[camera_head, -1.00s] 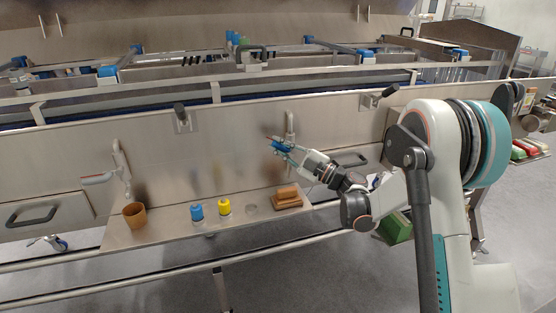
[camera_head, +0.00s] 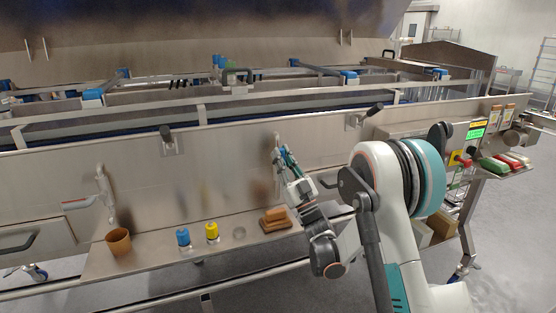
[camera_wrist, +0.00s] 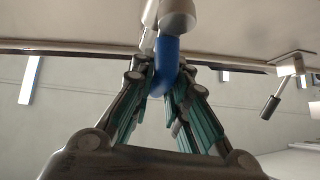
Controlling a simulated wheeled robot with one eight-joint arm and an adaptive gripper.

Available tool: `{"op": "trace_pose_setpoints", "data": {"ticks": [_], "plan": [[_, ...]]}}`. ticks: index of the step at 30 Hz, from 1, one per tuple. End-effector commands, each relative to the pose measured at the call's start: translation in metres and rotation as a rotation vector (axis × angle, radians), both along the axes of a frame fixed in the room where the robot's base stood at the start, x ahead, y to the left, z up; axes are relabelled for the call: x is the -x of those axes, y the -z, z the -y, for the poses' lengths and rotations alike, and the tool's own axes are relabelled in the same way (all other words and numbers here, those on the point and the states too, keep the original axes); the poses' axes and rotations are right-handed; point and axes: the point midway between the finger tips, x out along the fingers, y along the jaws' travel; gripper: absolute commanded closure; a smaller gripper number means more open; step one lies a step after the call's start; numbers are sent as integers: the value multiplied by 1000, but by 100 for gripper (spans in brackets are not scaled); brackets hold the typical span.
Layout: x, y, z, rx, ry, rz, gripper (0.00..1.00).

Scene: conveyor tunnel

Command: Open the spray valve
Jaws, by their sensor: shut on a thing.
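The spray valve is a pale pipe fitting (camera_head: 277,144) on the steel front panel, with a blue handle (camera_wrist: 167,62). In the wrist view its pale body (camera_wrist: 172,15) comes down from the top, and the blue handle sits between my fingers. My gripper (camera_head: 287,156) is shut on the blue handle; it also shows in the wrist view (camera_wrist: 164,80), with teal finger pads on both sides of the handle. In the head view my fingers hide much of the handle.
A similar fitting (camera_head: 103,190) is on the panel at left. A shelf (camera_head: 135,270) below holds a brown cup (camera_head: 118,241), a blue-capped bottle (camera_head: 183,237), a yellow-capped bottle (camera_head: 212,232) and a brown brush-like block (camera_head: 275,220). A black-handled lever (camera_head: 166,136) is above.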

Motion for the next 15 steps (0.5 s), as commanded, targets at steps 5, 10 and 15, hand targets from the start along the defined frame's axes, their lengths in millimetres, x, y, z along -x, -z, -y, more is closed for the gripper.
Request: {"op": "trace_pose_setpoints", "data": {"ticks": [5,10,15], "plan": [[-1,1,5,-69,0,-21,100],[-1,1,7,-103,1,-31,100],[-2,1,8,-115,0,-33,100]]}}
